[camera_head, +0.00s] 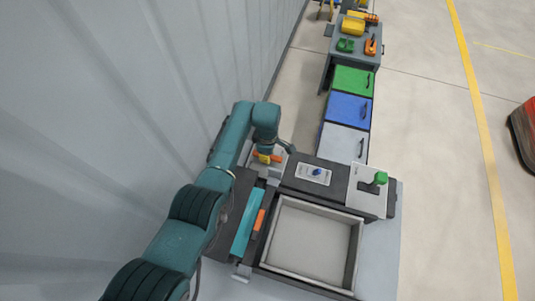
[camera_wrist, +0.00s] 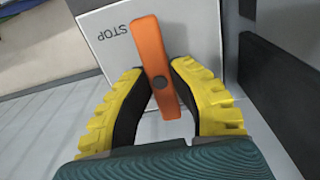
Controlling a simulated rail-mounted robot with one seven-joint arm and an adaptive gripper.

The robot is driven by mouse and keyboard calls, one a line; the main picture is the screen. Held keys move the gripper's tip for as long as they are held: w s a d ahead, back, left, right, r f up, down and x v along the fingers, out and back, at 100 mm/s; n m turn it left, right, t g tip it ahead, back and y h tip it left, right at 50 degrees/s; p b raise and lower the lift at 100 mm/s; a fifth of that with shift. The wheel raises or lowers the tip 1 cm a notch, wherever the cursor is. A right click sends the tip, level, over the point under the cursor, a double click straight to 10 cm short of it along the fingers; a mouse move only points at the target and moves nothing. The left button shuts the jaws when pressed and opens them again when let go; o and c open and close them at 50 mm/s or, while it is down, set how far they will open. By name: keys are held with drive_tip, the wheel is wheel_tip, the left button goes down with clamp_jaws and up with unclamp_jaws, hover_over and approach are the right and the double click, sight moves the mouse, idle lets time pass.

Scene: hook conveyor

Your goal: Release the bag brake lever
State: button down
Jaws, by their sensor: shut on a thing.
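In the wrist view, the orange lever (camera_wrist: 152,50) stands nearly upright, tilted slightly, with a dark round pivot on it. My gripper (camera_wrist: 157,75) has two yellow-backed fingers with dark pads, closed in on the lever's lower part from both sides. In the head view, my gripper (camera_head: 267,158) is at the end of the teal arm, at the far left end of the station. The lever is small and partly hidden by my arm there.
A grey open tray (camera_head: 357,258) stands in front. A panel with a blue knob (camera_head: 317,172) and a box with a green button (camera_head: 380,178) are to the right of my gripper. Green (camera_head: 352,80) and blue (camera_head: 348,108) drawers stand behind. A corrugated wall (camera_head: 120,90) is at left.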

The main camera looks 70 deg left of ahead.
drive_tip(key=shift+f, duration=0.15)
drive_tip(key=c, duration=0.9)
unclamp_jaws()
drive_tip(key=shift+r, duration=0.2)
wheel_tip(320, 180, up, 12)
drive_tip(key=shift+f, duration=0.1)
